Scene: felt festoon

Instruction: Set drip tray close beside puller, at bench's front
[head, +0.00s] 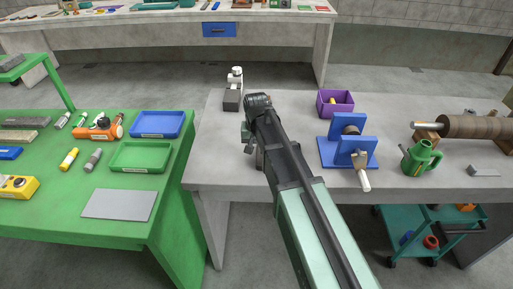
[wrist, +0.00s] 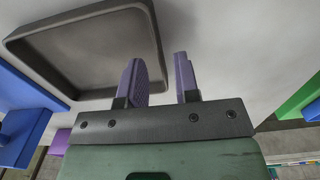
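The drip tray (wrist: 85,50) is a dark grey, shallow tray with rounded corners in the upper left of the wrist view. In the head view my arm hides it. My gripper (wrist: 162,72) has two purple fingers standing apart. They straddle the tray's right rim, one over its inside and one outside, with a gap left between them; contact is not clear. In the head view my gripper (head: 249,144) is low over the left part of the grey bench (head: 225,168). A blue two-plate fixture (head: 346,150), apparently the puller, stands to the right.
A purple bin (head: 335,103) stands behind the blue fixture. A dark block with a white top (head: 234,92) is at the bench's back left. A green can (head: 421,158) and a brown roller (head: 475,126) are at right. The green table (head: 60,200) adjoins at left.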

